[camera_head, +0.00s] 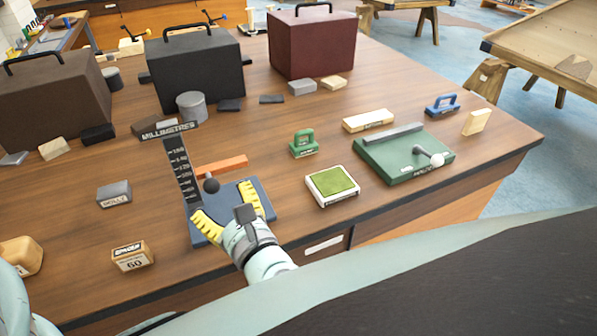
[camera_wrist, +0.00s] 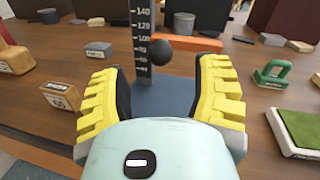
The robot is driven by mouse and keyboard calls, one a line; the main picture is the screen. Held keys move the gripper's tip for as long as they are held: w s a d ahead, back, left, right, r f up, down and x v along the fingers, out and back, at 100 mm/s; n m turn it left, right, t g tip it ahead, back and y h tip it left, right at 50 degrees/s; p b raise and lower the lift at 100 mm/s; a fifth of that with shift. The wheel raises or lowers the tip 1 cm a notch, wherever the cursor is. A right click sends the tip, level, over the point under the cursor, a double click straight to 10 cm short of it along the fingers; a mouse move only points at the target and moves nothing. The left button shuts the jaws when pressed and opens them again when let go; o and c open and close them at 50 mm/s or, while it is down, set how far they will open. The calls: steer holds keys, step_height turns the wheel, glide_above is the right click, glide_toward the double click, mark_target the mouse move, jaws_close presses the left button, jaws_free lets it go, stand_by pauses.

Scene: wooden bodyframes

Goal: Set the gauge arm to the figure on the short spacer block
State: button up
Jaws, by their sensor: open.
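The gauge stands on a blue base (camera_head: 262,212) with a dark upright scale (camera_head: 182,172) marked in white figures. Its orange arm (camera_head: 225,166) reaches right from the scale, and a black ball knob (camera_head: 211,185) sits at its front. In the wrist view the knob (camera_wrist: 160,53) is beside the scale (camera_wrist: 143,30), near the lower figures; the arm's exact reading cannot be told. The short spacer block (camera_head: 132,257), wooden with a white label reading 60, stands at front left and also shows in the wrist view (camera_wrist: 60,97). My gripper (camera_head: 228,210) is open and empty, its yellow fingers over the base in front of the knob.
A grey block (camera_head: 114,194) lies left of the gauge. A green pad (camera_head: 332,186), a green handled piece (camera_head: 303,144), a long wooden block (camera_head: 368,121) and a green fixture (camera_head: 400,158) stand right. Dark boxes (camera_head: 195,70) line the back. Bare tabletop lies between the gauge and pad.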

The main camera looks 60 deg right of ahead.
mark_target(215, 191)
steer(key=shift+x, duration=2.95)
steer(key=shift+o, duration=0.2)
jaws_close()
